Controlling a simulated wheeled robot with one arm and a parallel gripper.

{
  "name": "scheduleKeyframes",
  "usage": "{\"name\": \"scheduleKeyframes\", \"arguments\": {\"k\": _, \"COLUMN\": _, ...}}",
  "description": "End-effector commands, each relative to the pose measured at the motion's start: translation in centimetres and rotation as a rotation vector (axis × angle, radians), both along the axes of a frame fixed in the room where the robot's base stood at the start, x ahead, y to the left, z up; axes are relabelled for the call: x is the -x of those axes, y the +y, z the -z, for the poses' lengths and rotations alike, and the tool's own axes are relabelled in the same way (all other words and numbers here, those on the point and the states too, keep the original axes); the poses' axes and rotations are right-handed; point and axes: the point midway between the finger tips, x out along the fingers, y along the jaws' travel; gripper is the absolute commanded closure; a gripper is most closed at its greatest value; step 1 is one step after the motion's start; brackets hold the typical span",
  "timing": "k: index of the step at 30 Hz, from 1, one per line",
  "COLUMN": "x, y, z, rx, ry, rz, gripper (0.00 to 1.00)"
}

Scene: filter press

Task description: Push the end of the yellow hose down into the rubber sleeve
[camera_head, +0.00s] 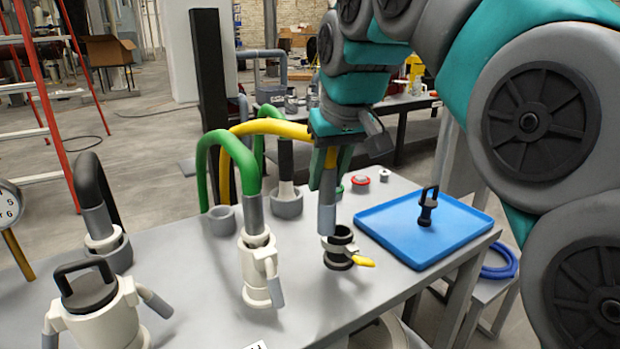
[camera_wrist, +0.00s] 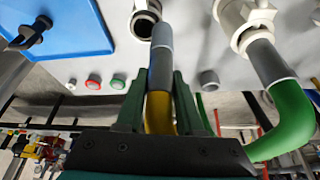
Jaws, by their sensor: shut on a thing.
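The yellow hose (camera_head: 268,127) arches over from the left and ends in a grey tube end (camera_head: 326,212) that points down. My gripper (camera_head: 326,170) is shut on the hose just above this grey end; the wrist view shows its green fingers (camera_wrist: 157,85) on both sides. The black rubber sleeve (camera_head: 342,234) sits in a beige coupling with a yellow lever (camera_head: 363,261). The grey end's tip is at the sleeve's mouth. In the wrist view the tip overlaps the edge of the sleeve (camera_wrist: 146,17). I cannot tell whether it has entered.
A green hose (camera_head: 228,147) stands in a white coupling (camera_head: 259,272) to the left. A blue tray (camera_head: 420,222) with a black-handled plug (camera_head: 428,207) lies to the right. Red and green buttons (camera_head: 360,180) sit behind. A white, black-handled fitting (camera_head: 95,305) stands at front left.

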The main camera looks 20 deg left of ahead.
Motion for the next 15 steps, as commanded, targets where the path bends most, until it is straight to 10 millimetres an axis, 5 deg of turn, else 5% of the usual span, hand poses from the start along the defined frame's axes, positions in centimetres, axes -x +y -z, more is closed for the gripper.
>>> {"name": "scheduleKeyframes", "arguments": {"k": 15, "x": -0.72, "y": -0.63, "z": -0.05, "rx": 0.000, "ry": 0.000, "rz": 0.000, "gripper": 1.00}}
